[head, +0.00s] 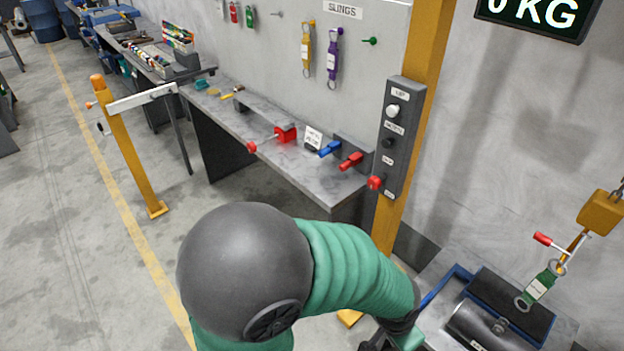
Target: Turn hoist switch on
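The hoist switch box (401,140) is a tall dark grey panel on a yellow post right of centre. It carries a white button (393,111) near the top, a black knob (387,143) in the middle and a red knob (375,182) low on its left side. Their labels are too small to read surely. One arm of mine, in a green sleeve, bends across the lower middle, seemingly the left. Dark parts of its gripper (388,336) show at the bottom edge, below and apart from the box; the fingertips are cut off. My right gripper is out of view.
A grey workbench (300,178) with red and blue handles stands left of the post. A yellow post with a white arm (130,145) stands farther left. A yellow hoist hook (570,248) with a green tag hangs over a dark cylinder (490,325) at right. A display reads 0 KG.

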